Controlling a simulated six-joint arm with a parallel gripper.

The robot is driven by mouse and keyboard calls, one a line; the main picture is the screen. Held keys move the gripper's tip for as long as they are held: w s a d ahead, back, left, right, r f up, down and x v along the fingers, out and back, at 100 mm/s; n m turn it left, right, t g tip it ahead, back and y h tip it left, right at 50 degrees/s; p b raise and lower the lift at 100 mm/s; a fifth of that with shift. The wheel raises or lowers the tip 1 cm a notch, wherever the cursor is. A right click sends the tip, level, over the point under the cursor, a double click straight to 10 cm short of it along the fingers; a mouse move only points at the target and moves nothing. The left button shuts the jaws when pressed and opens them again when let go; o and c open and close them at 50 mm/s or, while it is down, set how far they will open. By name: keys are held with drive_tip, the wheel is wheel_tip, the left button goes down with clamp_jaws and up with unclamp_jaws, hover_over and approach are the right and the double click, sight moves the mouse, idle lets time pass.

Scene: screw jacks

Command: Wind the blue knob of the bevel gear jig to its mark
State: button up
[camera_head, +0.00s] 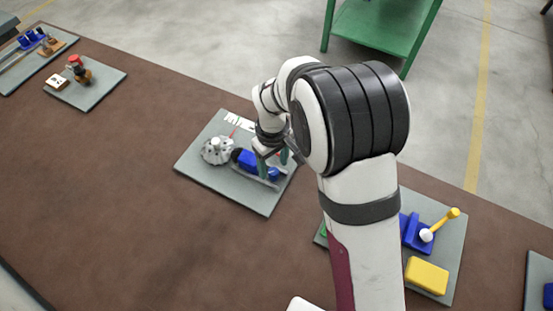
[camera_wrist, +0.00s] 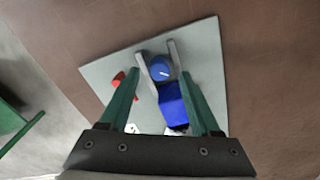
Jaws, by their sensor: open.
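The bevel gear jig stands on a grey plate (camera_head: 262,207) in the middle of the table.
A plate with blue and yellow parts (camera_head: 427,274) lies to the right, partly behind my arm. Another plate with a red-topped part (camera_head: 75,62) lies at the far left. The brown table (camera_head: 120,180) is clear between them. A green stand (camera_head: 380,25) is on the floor behind.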

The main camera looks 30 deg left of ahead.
sight(274, 175)
drive_tip(key=shift+f, duration=1.35)
clamp_jaws()
